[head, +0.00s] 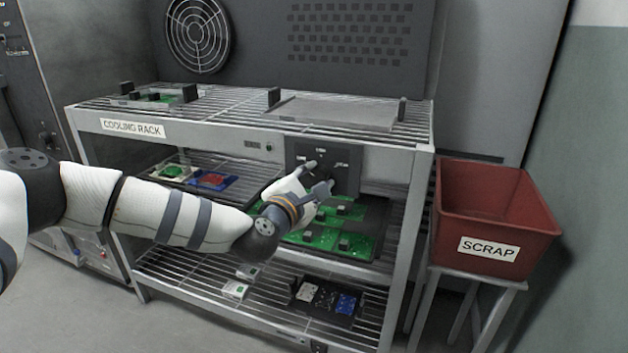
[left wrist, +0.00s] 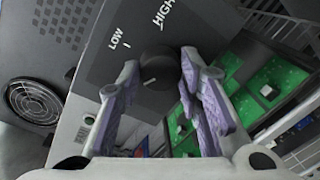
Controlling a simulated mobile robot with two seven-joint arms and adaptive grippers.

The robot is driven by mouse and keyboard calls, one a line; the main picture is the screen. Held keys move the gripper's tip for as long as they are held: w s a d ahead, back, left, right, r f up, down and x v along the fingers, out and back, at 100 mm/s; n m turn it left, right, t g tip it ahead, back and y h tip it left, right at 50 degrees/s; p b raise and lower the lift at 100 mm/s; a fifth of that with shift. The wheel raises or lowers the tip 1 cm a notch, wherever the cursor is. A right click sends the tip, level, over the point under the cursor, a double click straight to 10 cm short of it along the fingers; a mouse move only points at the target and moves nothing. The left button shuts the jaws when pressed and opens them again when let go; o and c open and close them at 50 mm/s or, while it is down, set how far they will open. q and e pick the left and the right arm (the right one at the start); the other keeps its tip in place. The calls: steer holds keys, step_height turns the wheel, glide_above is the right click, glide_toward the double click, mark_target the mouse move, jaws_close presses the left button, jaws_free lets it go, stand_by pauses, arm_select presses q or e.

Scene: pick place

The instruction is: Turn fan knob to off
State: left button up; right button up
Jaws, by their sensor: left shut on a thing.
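The fan control panel (head: 351,163) is a dark plate on the front of the cooling rack (head: 85,125). Its round black knob (left wrist: 158,66) sits between the fingers of my left gripper (head: 321,174) in the left wrist view. The gripper (left wrist: 150,75) is shut on the knob. A short white mark on the knob points down and to the left in that view, away from the LOW label (left wrist: 117,39) and the HIGH label (left wrist: 164,12). No OFF label is readable; the left finger covers part of the panel. My right gripper is not in view.
A fan grille (head: 198,35) is in the dark wall behind the rack. Green circuit boards (head: 335,240) lie on the middle shelf just below the gripper. A red scrap bin (head: 495,215) stands to the right.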

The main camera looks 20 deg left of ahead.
arm_select(q)
steer(key=shift+d, duration=0.1)
steer(key=o, duration=1.2)
steer(key=shift+c, duration=0.2)
steer(key=s, duration=1.2)
steer(key=shift+a+r, duration=0.45)
